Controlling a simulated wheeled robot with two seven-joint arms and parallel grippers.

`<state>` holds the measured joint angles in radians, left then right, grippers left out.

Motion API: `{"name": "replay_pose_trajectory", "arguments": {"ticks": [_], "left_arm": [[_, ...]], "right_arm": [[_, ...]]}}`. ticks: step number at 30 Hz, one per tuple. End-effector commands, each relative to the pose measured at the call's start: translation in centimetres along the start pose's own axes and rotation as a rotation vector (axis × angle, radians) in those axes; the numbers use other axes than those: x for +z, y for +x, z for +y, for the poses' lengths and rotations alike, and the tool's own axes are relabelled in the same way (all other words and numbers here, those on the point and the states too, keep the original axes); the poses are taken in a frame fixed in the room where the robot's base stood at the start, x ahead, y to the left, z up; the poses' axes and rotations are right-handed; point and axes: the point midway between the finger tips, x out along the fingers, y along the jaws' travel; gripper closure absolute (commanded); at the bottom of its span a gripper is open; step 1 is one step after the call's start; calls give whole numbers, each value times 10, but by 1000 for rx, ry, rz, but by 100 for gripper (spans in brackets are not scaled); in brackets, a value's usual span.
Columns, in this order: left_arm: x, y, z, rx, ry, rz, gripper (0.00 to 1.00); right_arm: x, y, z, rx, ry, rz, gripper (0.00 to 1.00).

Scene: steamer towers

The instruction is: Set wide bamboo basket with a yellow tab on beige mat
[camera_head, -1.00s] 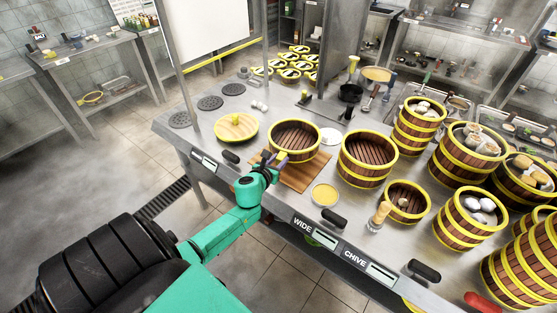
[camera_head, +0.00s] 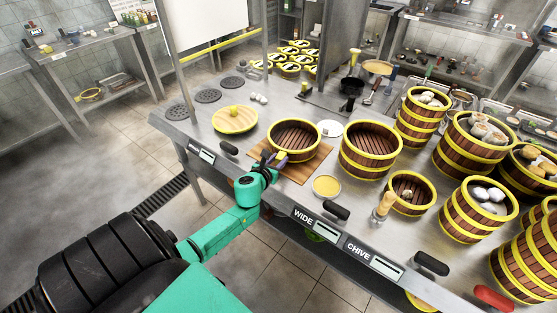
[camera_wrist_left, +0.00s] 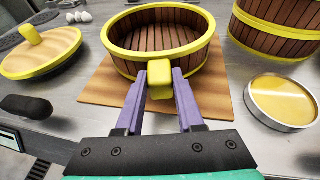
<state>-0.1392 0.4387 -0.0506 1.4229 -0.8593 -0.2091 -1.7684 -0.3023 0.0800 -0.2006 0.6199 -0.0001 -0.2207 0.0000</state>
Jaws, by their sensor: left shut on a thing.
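A wide bamboo basket (camera_head: 296,137) with yellow rims and a yellow tab (camera_wrist_left: 160,79) stands upright and empty over the beige wooden mat (camera_head: 307,168). The mat also shows around the basket in the left wrist view (camera_wrist_left: 104,100). My left gripper (camera_head: 279,157) is at the basket's near side, its purple fingers shut on the yellow tab. The left wrist view shows the fingers (camera_wrist_left: 160,82) on both sides of the tab. I cannot tell whether the basket's bottom touches the mat. My right gripper is not in view.
A round lid (camera_head: 235,121) with a yellow knob lies left of the basket. A larger basket (camera_head: 369,150) stands close on the right. A dish of yellow liquid (camera_head: 326,186) sits near the front edge. More filled baskets (camera_head: 478,208) crowd the right side.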

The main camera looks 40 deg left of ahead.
Motion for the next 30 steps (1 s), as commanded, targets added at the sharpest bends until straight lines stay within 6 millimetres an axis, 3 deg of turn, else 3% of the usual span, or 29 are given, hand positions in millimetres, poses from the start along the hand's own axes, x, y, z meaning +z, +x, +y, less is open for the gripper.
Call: {"name": "replay_pose_trajectory", "arguments": {"ticks": [9, 10, 12, 13, 26, 30], "left_arm": [[-5, 2, 0, 0, 1, -1, 100], [-4, 2, 0, 0, 1, -1, 60], [-4, 2, 0, 0, 0, -1, 33], [-4, 2, 0, 0, 0, -1, 28], [-5, 1, 0, 0, 0, 1, 28], [-5, -9, 1, 1, 1, 2, 28]], "right_arm": [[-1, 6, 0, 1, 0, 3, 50], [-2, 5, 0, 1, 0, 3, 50], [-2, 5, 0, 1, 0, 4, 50], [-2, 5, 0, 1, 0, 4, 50], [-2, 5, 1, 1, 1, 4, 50], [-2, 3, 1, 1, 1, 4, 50]]}}
